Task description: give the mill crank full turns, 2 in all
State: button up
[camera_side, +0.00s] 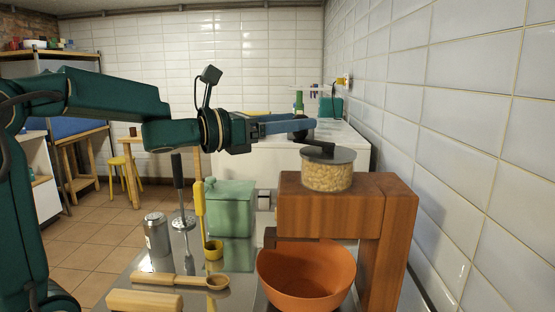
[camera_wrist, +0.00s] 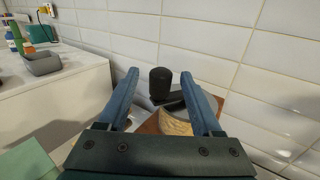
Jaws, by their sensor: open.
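The mill (camera_side: 330,212) is a wooden block stand with a clear hopper of pale grain on top. It has a dark round lid and a dark crank (camera_side: 318,146) with an upright black knob (camera_wrist: 160,82). My gripper (camera_side: 312,124) reaches in level from the left at knob height. Its blue fingers are open. In the wrist view the knob stands between the fingertips, with a gap showing on each side; the crank arm and the grain hopper (camera_wrist: 176,122) lie just beyond. In the side view the fingers partly cover the knob.
An orange bowl (camera_side: 305,285) sits under the mill. A green canister (camera_side: 231,208), a metal shaker (camera_side: 157,235), upright utensils and a wooden spoon (camera_side: 185,280) stand or lie to the left. The tiled wall is close on the right. A white counter (camera_wrist: 55,95) is behind.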

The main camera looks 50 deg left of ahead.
jog(key=shift+w+d+f+m, duration=0.15)
jog(key=shift+w+m, duration=0.15)
jog(key=shift+w, duration=0.25)
jog(key=shift+x, duration=2)
grip_shut()
